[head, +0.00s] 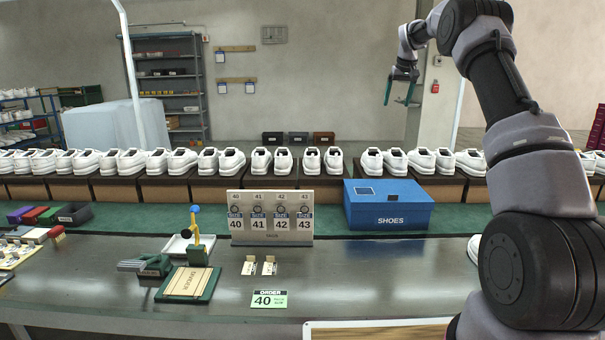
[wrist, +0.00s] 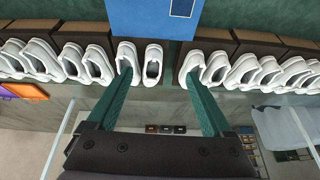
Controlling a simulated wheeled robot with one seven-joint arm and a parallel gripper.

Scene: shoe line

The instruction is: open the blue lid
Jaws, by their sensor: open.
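The blue box marked SHOES (head: 390,220) stands on the green strip behind the metal table, right of centre. Its blue lid (head: 388,192) lies closed on top, with a dark panel at its left. Part of the blue box also shows at the top of the wrist view (wrist: 150,18). My gripper (head: 398,92) is raised high, above and behind the box in the head view, with its green fingers apart and empty. In the wrist view my gripper (wrist: 158,85) points toward the row of shoes and the box, touching nothing.
A row of white shoes (head: 272,160) on brown boxes runs behind the blue box. A size board (head: 271,218) stands just left of it.

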